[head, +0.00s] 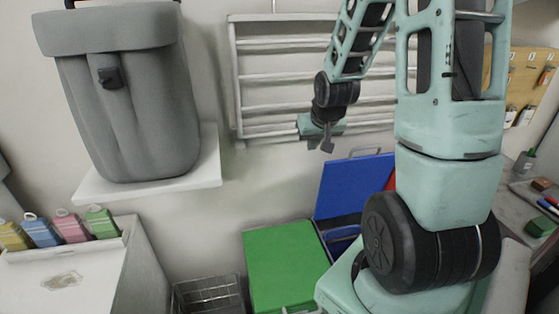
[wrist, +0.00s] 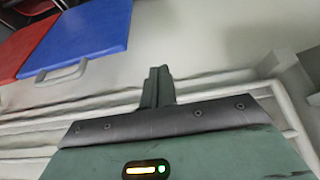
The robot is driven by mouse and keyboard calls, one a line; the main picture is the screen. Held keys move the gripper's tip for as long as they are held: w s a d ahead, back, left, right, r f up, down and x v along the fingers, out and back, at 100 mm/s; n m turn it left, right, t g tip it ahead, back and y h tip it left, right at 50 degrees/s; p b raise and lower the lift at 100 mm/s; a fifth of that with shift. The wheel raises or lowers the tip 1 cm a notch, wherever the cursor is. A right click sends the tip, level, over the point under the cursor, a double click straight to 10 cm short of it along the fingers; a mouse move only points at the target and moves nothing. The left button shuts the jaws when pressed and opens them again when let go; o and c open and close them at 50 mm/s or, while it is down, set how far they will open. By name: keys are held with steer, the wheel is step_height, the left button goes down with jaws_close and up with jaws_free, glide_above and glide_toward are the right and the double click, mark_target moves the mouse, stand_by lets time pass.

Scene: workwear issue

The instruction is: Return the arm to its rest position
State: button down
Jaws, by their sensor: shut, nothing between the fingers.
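My gripper (head: 326,147) hangs from my teal arm in the head view, in front of the white wall rack and above the blue lid. Its fingers are together and hold nothing. In the wrist view the closed fingers (wrist: 157,85) stick out past the dark edge of the gripper body, with the white rack bars behind them. My upper arm and shoulder fill the right half of the head view and hide part of the wall.
A white wall rack (head: 285,72) is behind my gripper. A grey backpack (head: 130,100) stands on a white shelf (head: 208,165). Below are a green lid (head: 285,262), a blue lid (head: 350,187) and a wire basket (head: 208,295). Colored tags (head: 72,226) stand at left; a cluttered desk (head: 535,210) is at right.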

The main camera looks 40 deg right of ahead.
stand_by(0.5)
steer(key=s+a+r+n+g+y, duration=0.1)
steer(key=a+n, duration=0.2)
steer(key=a, duration=0.8)
steer(key=s+a+r+n+g+y, duration=0.1)
steer(key=s+a+n+y, duration=0.15)
steer(key=a, duration=0.75)
steer(key=s+a+f+n+g+b, duration=0.1)
steer(key=s+a+f+n+b, duration=0.2)
steer(key=s+a, duration=0.3)
steer(key=s+a+f+n+g+b, duration=0.2)
steer(key=s+a+n+b, duration=0.3)
steer(key=a, duration=0.8)
steer(key=s+f, duration=0.1)
steer(key=s, duration=0.1)
steer(key=shift+s+a+n, duration=0.3)
steer(key=shift+n, duration=0.05)
steer(key=shift+f, duration=0.1)
